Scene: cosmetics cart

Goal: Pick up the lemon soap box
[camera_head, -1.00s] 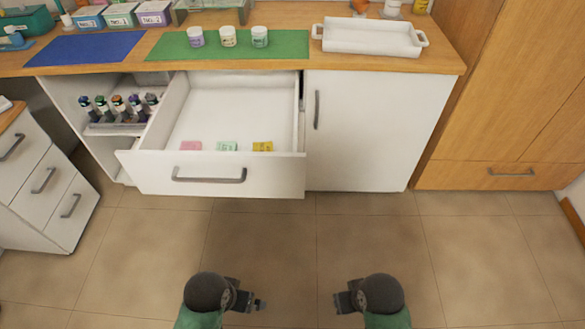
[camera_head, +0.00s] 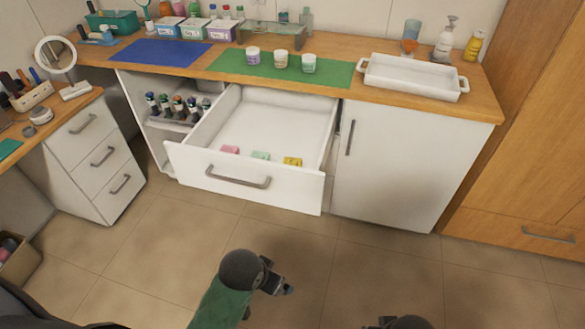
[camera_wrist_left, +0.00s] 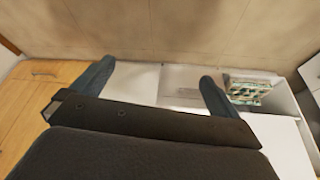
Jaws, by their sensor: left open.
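A small yellow box (camera_head: 292,161), which looks like the lemon soap box, lies in the open white drawer (camera_head: 245,187), near its front right. A pink box (camera_head: 230,150) and a mint green box (camera_head: 261,156) lie left of it in the same drawer. My left gripper (camera_head: 283,286) is empty and well in front of the drawer, above the floor. The left wrist view shows its two fingers (camera_wrist_left: 153,84) spread apart with nothing between them. My right gripper (camera_head: 378,325) is mostly cut off at the bottom edge, so its jaws are unclear.
The counter above holds a green mat (camera_head: 225,70) with three jars, a blue mat (camera_head: 150,52) and a white tray (camera_head: 412,83). A closed cabinet door (camera_head: 385,165) is right of the drawer. An open shelf with several bottles (camera_head: 178,107) is left. The floor before the drawer is clear.

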